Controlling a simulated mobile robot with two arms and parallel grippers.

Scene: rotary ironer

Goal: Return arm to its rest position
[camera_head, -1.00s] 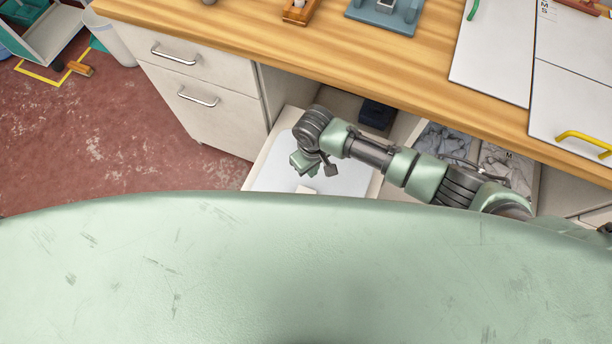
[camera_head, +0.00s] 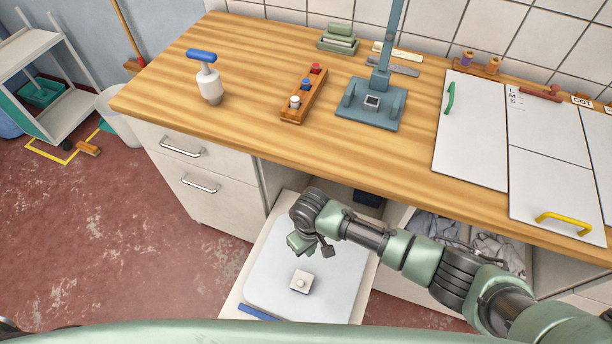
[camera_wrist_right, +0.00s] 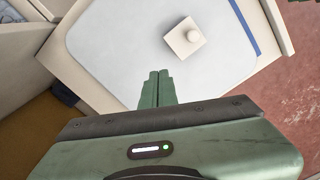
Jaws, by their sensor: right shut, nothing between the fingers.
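My right arm reaches in from the right in the head view, in front of the counter. Its gripper (camera_head: 300,245) hangs above a pulled-out board with a pale grey pad (camera_head: 330,285). In the right wrist view the two green fingers of the gripper (camera_wrist_right: 158,80) are together with nothing between them. A small cream square block with a round knob (camera_head: 301,282) lies on the pad, apart from the fingers; it also shows in the right wrist view (camera_wrist_right: 184,38). My left gripper is not in view.
The wooden counter (camera_head: 230,110) lies above and behind my right arm. On it stand a white bottle with a blue top (camera_head: 209,85), a wooden rack (camera_head: 304,95) and a blue-grey stand (camera_head: 371,105). A drawer unit (camera_head: 190,180) is at the left. Red floor (camera_head: 110,250) is open there.

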